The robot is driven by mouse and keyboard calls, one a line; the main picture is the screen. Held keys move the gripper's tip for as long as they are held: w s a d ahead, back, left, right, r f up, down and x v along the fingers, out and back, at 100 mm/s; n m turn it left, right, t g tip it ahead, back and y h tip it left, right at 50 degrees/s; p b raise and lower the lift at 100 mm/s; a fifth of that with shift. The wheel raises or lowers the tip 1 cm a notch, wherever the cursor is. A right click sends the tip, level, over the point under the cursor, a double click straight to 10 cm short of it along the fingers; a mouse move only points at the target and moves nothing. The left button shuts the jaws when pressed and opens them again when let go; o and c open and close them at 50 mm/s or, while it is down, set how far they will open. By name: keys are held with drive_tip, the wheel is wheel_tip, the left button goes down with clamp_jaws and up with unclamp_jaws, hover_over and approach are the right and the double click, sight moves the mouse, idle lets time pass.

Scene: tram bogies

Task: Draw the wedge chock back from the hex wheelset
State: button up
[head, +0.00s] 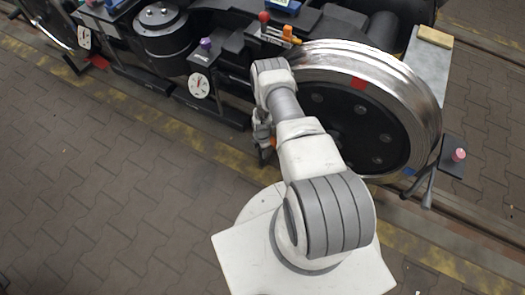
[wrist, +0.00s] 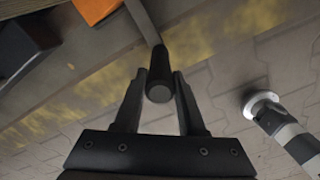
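A large bright-rimmed wheel (head: 415,95) with a dark bolted face and a red mark stands at the right of the head view; I cannot make out a hex sign on it. My gripper (wrist: 160,75) is beside the wheel's lower left, mostly hidden by my arm in the head view. In the wrist view its two fingers lie close against both sides of a dark round handle (wrist: 159,93) on a grey bar. An orange block (wrist: 97,8), which looks like the wedge chock, shows at the top edge; its join to the bar is out of view.
The dark bogie frame with a white dial gauge (head: 199,86) stands left of the wheel. A bracket with a pink knob (head: 459,155) stands at the right. A striped grey-white post (wrist: 285,130) is at the right of the wrist view. Paving (head: 110,190) in front is clear.

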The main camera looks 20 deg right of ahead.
drive_tip(key=o, duration=0.5)
drive_tip(key=shift+o, duration=0.2)
drive_tip(key=shift+r, duration=0.1)
wheel_tip(320, 180, up, 17)
drive_tip(key=p, duration=0.6)
drive_tip(key=shift+r+p, duration=0.15)
drive_tip(key=shift+p, duration=0.25)
drive_tip(key=shift+s, duration=0.15)
